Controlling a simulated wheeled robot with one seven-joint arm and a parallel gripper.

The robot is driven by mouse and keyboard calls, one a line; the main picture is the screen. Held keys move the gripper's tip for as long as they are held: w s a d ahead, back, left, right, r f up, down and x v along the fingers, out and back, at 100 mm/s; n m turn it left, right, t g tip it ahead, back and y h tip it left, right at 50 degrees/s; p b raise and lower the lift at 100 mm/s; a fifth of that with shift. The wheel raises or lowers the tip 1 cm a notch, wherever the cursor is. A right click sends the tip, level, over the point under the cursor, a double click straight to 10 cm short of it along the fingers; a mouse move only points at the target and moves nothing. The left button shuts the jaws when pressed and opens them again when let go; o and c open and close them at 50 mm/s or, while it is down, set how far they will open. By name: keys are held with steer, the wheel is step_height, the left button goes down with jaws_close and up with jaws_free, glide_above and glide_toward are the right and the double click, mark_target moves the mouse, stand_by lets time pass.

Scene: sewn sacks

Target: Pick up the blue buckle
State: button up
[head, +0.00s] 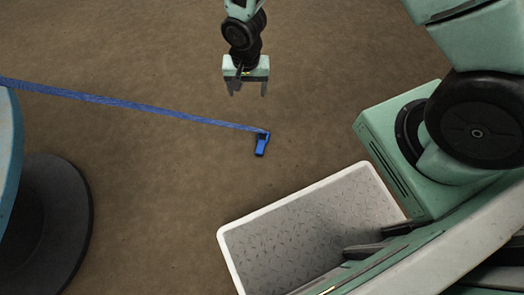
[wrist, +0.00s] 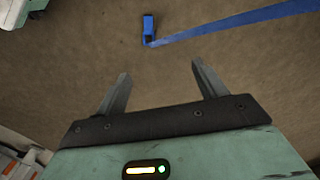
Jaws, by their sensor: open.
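The blue buckle (head: 261,146) lies on the brown floor at the end of a long blue strap (head: 140,107). The strap runs left to the edge of the head view. My gripper (head: 249,92) is open and empty, above and beyond the buckle in the head view, apart from it. In the wrist view the buckle (wrist: 149,28) is near the top, past the tips of my open gripper (wrist: 160,72). The strap (wrist: 235,22) goes off to the upper right there.
A round blue-edged object (head: 8,145) with a dark round base (head: 75,215) stands at the left. The floor around the buckle is clear.

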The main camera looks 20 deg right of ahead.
steer(key=d+f+m+b, duration=0.35)
steer(key=f+b, duration=0.35)
steer(key=f, duration=1.2)
steer(key=b, duration=0.7)
glide_above(262, 141)
steer(key=shift+n, duration=0.45)
steer(key=f, duration=1.2)
steer(key=shift+s+a+f, duration=0.1)
steer(key=shift+s+a, duration=0.05)
steer(key=shift+a, duration=0.2)
steer(key=f+b, duration=0.1)
steer(key=f, duration=0.1)
steer(key=f+b, duration=0.1)
steer(key=b, duration=0.1)
steer(key=f+b, duration=0.1)
steer(key=f, duration=0.1)
steer(key=shift+d+f, duration=0.25)
steer(key=shift+f, duration=0.1)
steer(key=c, duration=1.2)
steer(key=shift+r, duration=0.1)
